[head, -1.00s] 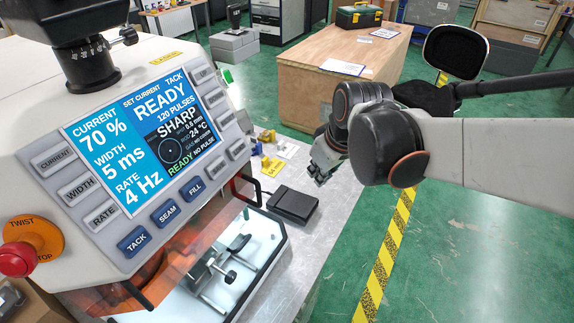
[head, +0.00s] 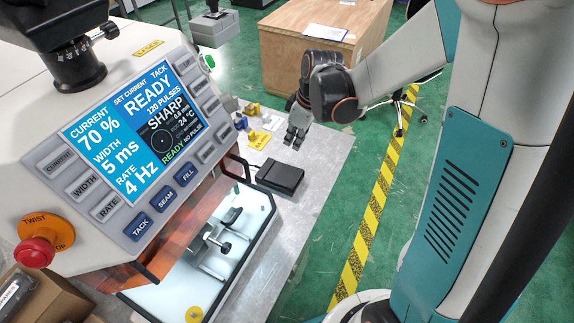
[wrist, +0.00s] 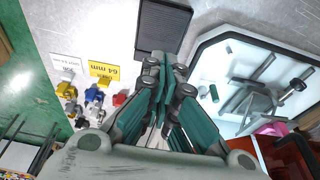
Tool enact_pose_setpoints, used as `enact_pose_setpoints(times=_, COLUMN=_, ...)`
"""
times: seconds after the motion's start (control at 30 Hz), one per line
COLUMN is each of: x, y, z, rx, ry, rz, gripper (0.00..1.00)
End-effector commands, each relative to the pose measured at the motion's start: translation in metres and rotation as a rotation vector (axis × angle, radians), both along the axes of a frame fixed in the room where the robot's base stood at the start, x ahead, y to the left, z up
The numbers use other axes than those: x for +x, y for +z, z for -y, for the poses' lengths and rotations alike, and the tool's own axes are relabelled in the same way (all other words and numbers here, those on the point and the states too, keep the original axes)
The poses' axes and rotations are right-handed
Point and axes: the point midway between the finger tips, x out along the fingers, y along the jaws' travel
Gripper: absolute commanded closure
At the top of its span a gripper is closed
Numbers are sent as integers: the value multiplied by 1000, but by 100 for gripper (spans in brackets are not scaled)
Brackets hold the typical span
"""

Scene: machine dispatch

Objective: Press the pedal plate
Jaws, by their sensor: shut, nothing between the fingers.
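The pedal plate (head: 280,177) is a flat black plate lying on the grey metal bench, right of the machine's open work chamber. It also shows in the wrist view (wrist: 162,27), at the top, with my gripper's fingertips over its near end. My gripper (head: 293,143) is shut and empty. In the head view it points down beyond the plate's far edge, apart from it in the picture. In the wrist view its closed fingers (wrist: 166,72) fill the middle. Whether the tips touch anything cannot be told.
The laser machine (head: 140,120), with a lit READY screen and a red stop knob (head: 36,252), stands left of the plate. Small coloured parts (wrist: 92,98) and a yellow 64 mm label (wrist: 108,71) lie beside the gripper. A wooden crate (head: 310,45) stands behind.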

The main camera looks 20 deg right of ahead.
Motion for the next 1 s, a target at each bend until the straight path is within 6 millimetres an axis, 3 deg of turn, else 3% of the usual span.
enact_pose_setpoints(times=0.17, x=2, y=-9, z=-2, rx=0, ry=0, rz=0, gripper=100)
enact_pose_setpoints(times=0.7, x=18, y=-106, z=-17, rx=0, ry=0, rz=1, gripper=100)
enact_pose_setpoints(times=1.0, x=14, y=-135, z=-14, rx=-1, ry=-1, rz=1, gripper=100)
